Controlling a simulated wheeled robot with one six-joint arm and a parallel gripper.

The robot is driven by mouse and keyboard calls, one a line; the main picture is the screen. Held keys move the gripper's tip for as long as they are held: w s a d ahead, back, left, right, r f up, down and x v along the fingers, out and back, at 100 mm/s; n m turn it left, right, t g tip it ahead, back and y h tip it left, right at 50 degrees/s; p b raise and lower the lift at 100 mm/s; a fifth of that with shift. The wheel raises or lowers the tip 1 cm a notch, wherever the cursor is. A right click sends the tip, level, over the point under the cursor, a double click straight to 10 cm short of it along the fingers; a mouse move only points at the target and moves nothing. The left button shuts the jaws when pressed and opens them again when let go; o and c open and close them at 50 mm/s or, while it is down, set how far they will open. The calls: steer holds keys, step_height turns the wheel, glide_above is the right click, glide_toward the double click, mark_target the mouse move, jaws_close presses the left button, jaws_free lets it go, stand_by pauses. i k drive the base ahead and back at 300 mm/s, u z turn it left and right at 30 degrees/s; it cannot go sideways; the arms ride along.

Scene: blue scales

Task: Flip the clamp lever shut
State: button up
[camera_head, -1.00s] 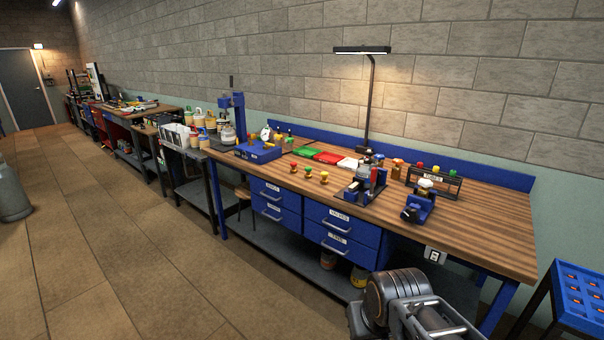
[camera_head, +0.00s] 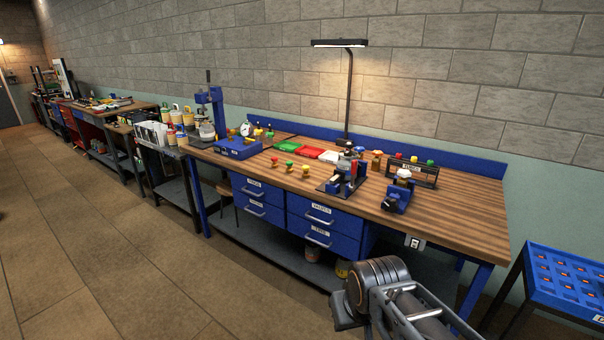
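A small black, blue and silver fixture (camera_head: 345,172) stands on a dark base plate near the front edge of the wooden workbench (camera_head: 455,215). It may be the clamp; its lever is too small to make out, so I cannot tell how it stands. To its right is a blue device (camera_head: 398,193) with a pale round top, like a small vise. Part of my own arm shows at the bottom, in front of the bench and well apart from both. My gripper itself does not show.
Small coloured knobs (camera_head: 289,166), red and green trays (camera_head: 307,152), a labelled rack (camera_head: 412,171) and a lamp (camera_head: 340,43) are on the bench. Blue drawers (camera_head: 318,215) hang below. A blue bin table (camera_head: 565,285) stands at right. The floor (camera_head: 110,265) at left is clear.

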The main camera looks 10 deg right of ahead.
mark_target(352, 187)
steer(key=u, duration=0.05)
steer(key=k, duration=0.55)
steer(key=z, duration=0.85)
steer(key=i, duration=1.65)
steer(key=u, duration=0.85)
steer(key=i, duration=0.6)
steer(key=u, duration=0.5)
